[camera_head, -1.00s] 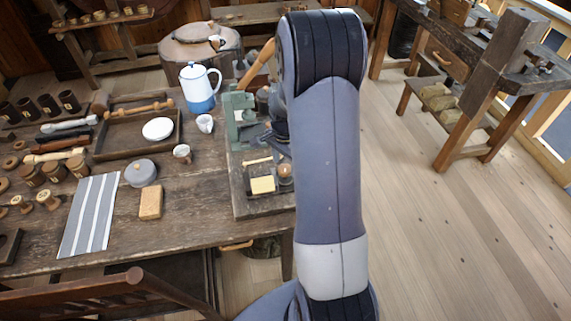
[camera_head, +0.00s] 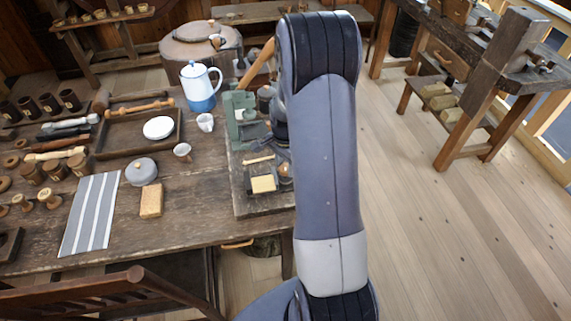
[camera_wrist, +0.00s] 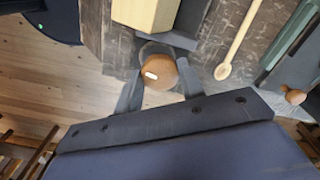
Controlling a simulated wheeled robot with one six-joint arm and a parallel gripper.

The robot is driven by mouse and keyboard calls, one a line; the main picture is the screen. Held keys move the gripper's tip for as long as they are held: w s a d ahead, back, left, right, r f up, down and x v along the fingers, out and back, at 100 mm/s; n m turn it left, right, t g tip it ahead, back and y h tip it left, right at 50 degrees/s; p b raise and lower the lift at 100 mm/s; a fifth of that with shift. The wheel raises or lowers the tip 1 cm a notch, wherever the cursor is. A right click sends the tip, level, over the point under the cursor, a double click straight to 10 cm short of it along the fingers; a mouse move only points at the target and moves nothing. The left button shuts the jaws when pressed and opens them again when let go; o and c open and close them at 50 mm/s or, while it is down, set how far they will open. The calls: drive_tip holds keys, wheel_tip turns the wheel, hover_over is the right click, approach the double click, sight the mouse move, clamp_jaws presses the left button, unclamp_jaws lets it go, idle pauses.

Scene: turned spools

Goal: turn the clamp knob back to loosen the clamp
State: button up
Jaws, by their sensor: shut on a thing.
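The clamp knob (camera_wrist: 160,72) is a round brown wooden knob with a pale mark on its top. In the wrist view it sits between the two dark fingers of my gripper (camera_wrist: 159,84), which is shut on it. The clamp's dark metal part (camera_wrist: 182,40) is partly seen next to a pale wooden block (camera_wrist: 145,12). In the head view the block (camera_head: 263,184) lies on the dark board at the bench's right edge. The knob is mostly hidden there by my arm and gripper.
A wooden spoon-like stick (camera_wrist: 240,40) lies near the clamp. A green metal tool (camera_head: 240,108) stands behind it. A blue and white pot (camera_head: 200,88), a small cup (camera_head: 182,150) and a tan block (camera_head: 151,201) stand to the left. Open floor lies right.

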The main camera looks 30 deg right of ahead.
drive_tip(key=shift+n, duration=0.4)
drive_tip(key=shift+c, duration=0.4)
drive_tip(key=n+b, duration=0.2)
drive_tip(key=shift+f+n, duration=0.1)
drive_tip(key=shift+n, duration=0.3)
drive_tip(key=n+b, duration=0.1)
drive_tip(key=n, duration=0.4)
drive_tip(key=shift+n+b, duration=0.3)
drive_tip(key=n+b, duration=0.1)
drive_tip(key=n, duration=0.4)
drive_tip(key=shift+n+b, duration=0.35)
drive_tip(key=shift+n, duration=2.05)
drive_tip(key=o, duration=1)
drive_tip(key=shift+r, duration=0.2)
